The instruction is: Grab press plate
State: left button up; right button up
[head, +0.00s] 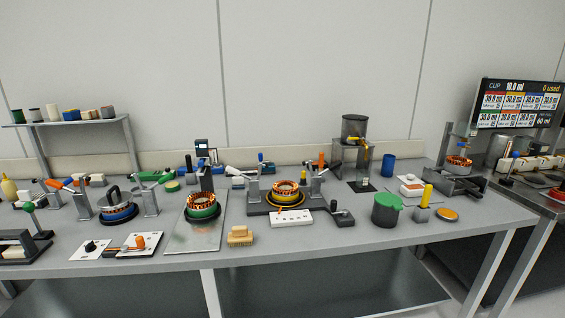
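I cannot tell for certain which item is the press plate. A round blue and dark piece with an arched black handle (118,211) sits on the left part of the workbench and may be it. A copper-wound stator on a green ring (202,208) stands on a flat metal plate (191,241). Another copper-wound stator on a yellow ring (286,191) sits in a dark clamp fixture (258,209) at the middle. Neither of my grippers shows in the head view.
The grey workbench (335,242) is crowded with toggle clamps and tools. A dark pot with green lid (386,211), yellow-handled tool (424,195) and blue cup (388,165) stand right. A brush (240,237) lies near the front edge. A shelf (75,121) stands back left.

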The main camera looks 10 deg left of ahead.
aim_at(119, 199)
jog(key=u, duration=1.55)
